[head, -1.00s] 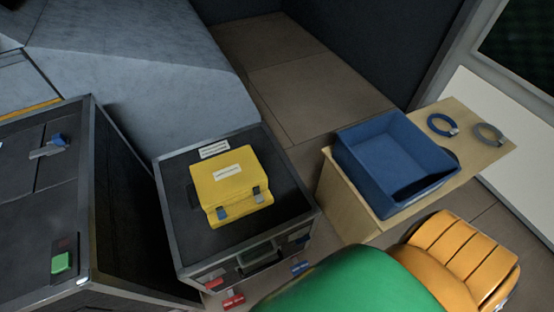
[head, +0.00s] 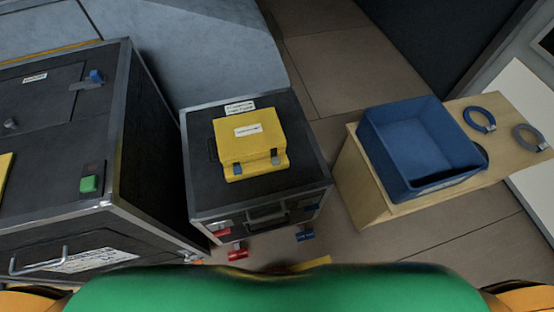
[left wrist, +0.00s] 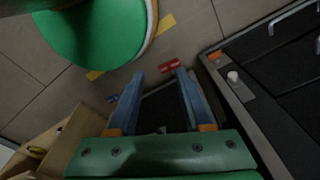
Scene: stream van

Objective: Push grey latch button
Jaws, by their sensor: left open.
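A black cabinet (head: 150,150) stands at the left in the head view. On its top are a small round grey knob (head: 11,124) and a grey latch with a blue end (head: 95,77). A green button (head: 89,184) sits near its front edge. In the left wrist view a pale round knob (left wrist: 233,76) shows at right on a dark case; I cannot tell which control it is. My right gripper is not in view.
A yellow case (head: 250,142) lies on a lower black box (head: 205,192). A blue bin (head: 420,150) and two rings (head: 480,120) are on a wooden bench (head: 355,185). Red (head: 238,254) and blue (head: 305,236) pieces show low before the box. Floor is bare behind.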

